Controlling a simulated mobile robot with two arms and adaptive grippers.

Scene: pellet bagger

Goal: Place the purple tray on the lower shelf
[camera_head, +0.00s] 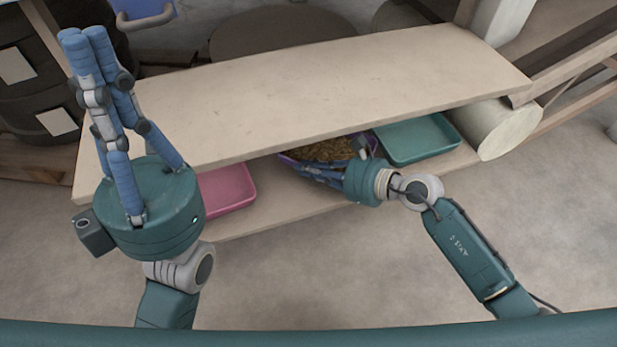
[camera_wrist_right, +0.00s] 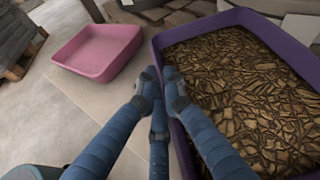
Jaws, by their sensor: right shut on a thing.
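The purple tray (camera_head: 286,158) is full of brown pellets and shows in the gap between the upper board and the lower shelf (camera_head: 270,213). The upper board hides its far part, and I cannot tell if it rests on the shelf. My right gripper (camera_head: 318,172) is shut on its near rim. In the right wrist view, the fingertips of that gripper (camera_wrist_right: 162,88) meet at the rim of the purple tray (camera_wrist_right: 184,150). My left gripper (camera_head: 86,42) is raised at the left, its fingers drawn together, empty and away from the tray.
A pink tray (camera_head: 226,188) lies on the lower shelf to the left, and a green tray (camera_head: 418,140) to the right. The upper board (camera_head: 330,85) overhangs the shelf and is clear. Dark drums (camera_head: 35,80) stand at the left.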

